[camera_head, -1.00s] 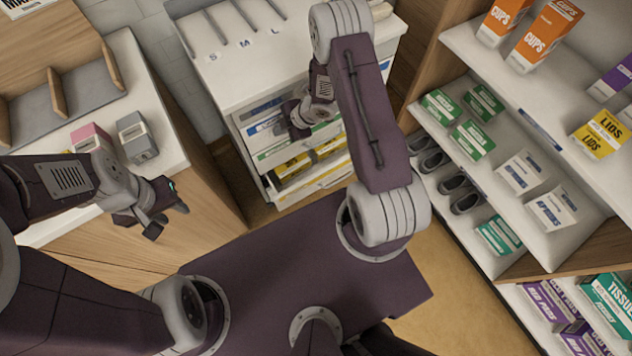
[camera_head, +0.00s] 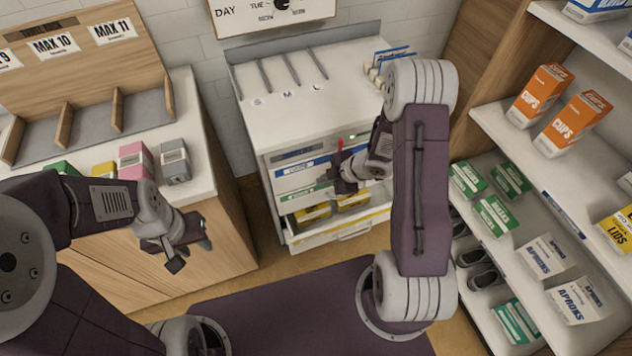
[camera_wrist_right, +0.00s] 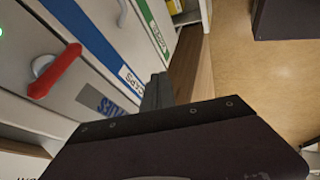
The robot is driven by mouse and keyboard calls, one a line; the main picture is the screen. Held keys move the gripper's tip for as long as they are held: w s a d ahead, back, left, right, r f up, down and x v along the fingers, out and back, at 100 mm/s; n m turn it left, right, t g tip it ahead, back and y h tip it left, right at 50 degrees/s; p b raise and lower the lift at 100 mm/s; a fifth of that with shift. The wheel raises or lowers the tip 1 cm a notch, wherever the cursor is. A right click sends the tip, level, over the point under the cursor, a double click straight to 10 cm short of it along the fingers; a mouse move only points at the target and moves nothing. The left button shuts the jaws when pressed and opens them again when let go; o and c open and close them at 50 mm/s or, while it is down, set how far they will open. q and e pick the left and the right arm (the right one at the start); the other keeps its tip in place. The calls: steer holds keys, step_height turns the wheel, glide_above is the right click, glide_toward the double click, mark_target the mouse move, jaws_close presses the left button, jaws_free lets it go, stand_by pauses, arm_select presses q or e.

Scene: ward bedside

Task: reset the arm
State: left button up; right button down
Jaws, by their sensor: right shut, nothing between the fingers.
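My right arm reaches over toward the white drawer cabinet (camera_head: 262,128). Its gripper (camera_head: 343,180) is in front of the drawer fronts, with a red handle just above it in the picture. In the right wrist view the right fingers (camera_wrist_right: 157,92) are together and empty, beside a drawer front labelled CAPS. The red handle (camera_wrist_right: 55,72) is to their left, apart from them. My left gripper (camera_head: 178,254) hangs in front of the wooden counter at the left, its fingers apart and nothing seen between them.
A low drawer (camera_head: 345,228) stands pulled out, with yellow boxes inside. Stocked shelves (camera_head: 500,125) rise close on the right. At the left, the counter carries a pink box (camera_head: 135,161), a grey box (camera_head: 174,160) and a wooden divider rack (camera_head: 117,109). Some floor is clear before the cabinet.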

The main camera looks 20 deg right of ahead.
step_height(320, 180, up, 16)
steer(key=w+a+m+t+h, duration=0.1)
steer(key=w+m+t+h, duration=0.1)
steer(key=m+t+h, duration=0.15)
steer(key=s+d+f+m+g, duration=0.1)
steer(key=s+f+m+g, duration=0.1)
steer(key=s+m, duration=0.5)
steer(key=s+f+m+g+h, duration=0.1)
steer(key=s+m+g, duration=0.4)
steer(key=s, duration=0.6)
steer(key=shift+s+d+f+m, duration=0.2)
steer(key=shift+d+f+m, duration=0.25)
steer(key=shift+m, duration=0.8)
